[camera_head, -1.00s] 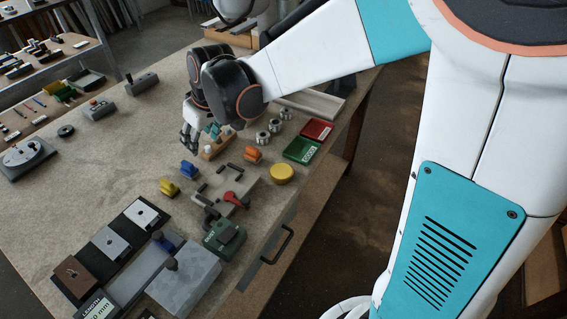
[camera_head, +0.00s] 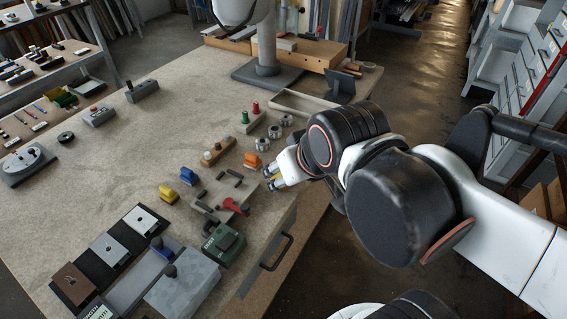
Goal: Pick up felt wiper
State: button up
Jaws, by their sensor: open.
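My gripper (camera_head: 270,178) is at the right part of the workbench, with its fingers pointing left. I cannot tell for sure which thing is the felt wiper; this pad is one candidate. Whether the fingers touch the pad is too small to see. Small handled blocks stand nearby: an orange one (camera_head: 252,160), a blue one (camera_head: 188,175) and a yellow one (camera_head: 168,193).
A grey fixture with a red lever (camera_head: 235,206) lies just left of my gripper. A green box (camera_head: 223,243) and a grey block (camera_head: 183,290) are in front. A wooden peg block (camera_head: 217,152) and metal rings (camera_head: 274,131) stand behind.

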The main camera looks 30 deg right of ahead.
aim_at(188, 176)
jog(key=i+l+u, duration=0.1)
jog(key=u, duration=0.3)
jog(key=i+l+u, duration=0.2)
jog(key=u, duration=0.15)
jog(key=i+l, duration=0.05)
jog(key=i, duration=0.05)
